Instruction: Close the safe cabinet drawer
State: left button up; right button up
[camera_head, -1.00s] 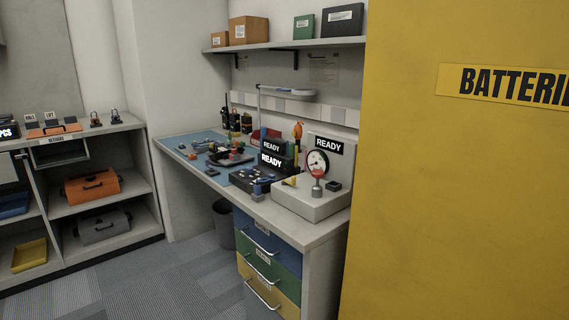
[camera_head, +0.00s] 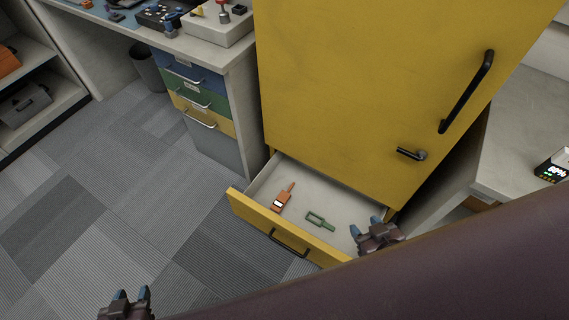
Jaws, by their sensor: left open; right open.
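The yellow safe cabinet (camera_head: 350,90) stands at the centre right, with a long black handle and a small black lever on its door. Its bottom drawer (camera_head: 262,217) is pulled out, with a black handle on its yellow front. In the drawer lie an orange handheld radio (camera_head: 284,196) and a green frame-shaped item (camera_head: 319,221). My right gripper (camera_head: 372,230) is open and empty, in front of the drawer's right end in the picture; I cannot tell if it touches. My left gripper (camera_head: 130,299) is open and empty over the floor at the bottom left.
A desk (camera_head: 213,54) with blue, green and yellow drawers stands left of the cabinet. A dark bin (camera_head: 147,68) is under it. A pale counter (camera_head: 530,140) with a small display device (camera_head: 553,165) is at right. Carpet (camera_head: 110,190) left of the drawer is clear.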

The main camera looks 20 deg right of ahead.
aim_at(341, 206)
jog(key=k+l, duration=0.25)
jog(key=k, duration=0.25)
jog(key=k+l+z, duration=0.15)
jog(key=k, duration=0.3)
jog(key=l+z, duration=0.2)
jog(key=l, duration=0.15)
